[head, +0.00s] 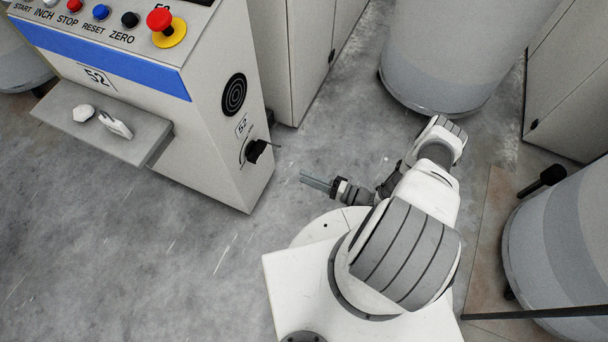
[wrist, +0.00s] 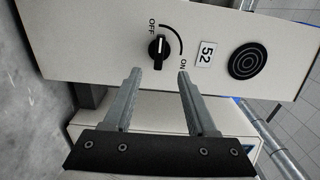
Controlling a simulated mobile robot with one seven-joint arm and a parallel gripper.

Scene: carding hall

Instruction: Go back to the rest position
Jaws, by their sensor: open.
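My gripper (head: 316,183) is open and empty. In the head view it points left, over the floor, just to the right of machine 52 and apart from it. The arm is folded in above my white base. In the wrist view the two grey fingers (wrist: 159,74) reach toward the machine's side panel. The black rotary switch (wrist: 158,48) lies just beyond the fingertips in that picture, with OFF and ON marks around it. Its pale pointer line appears to be on the OFF side. The switch also shows in the head view (head: 255,150).
Machine 52 (head: 215,120) stands at left, with a shelf (head: 115,130) holding two small pale items and a red stop button (head: 160,20) on top. Large grey cans stand at the top (head: 450,50) and right (head: 565,240). Bare floor (head: 120,260) lies at lower left.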

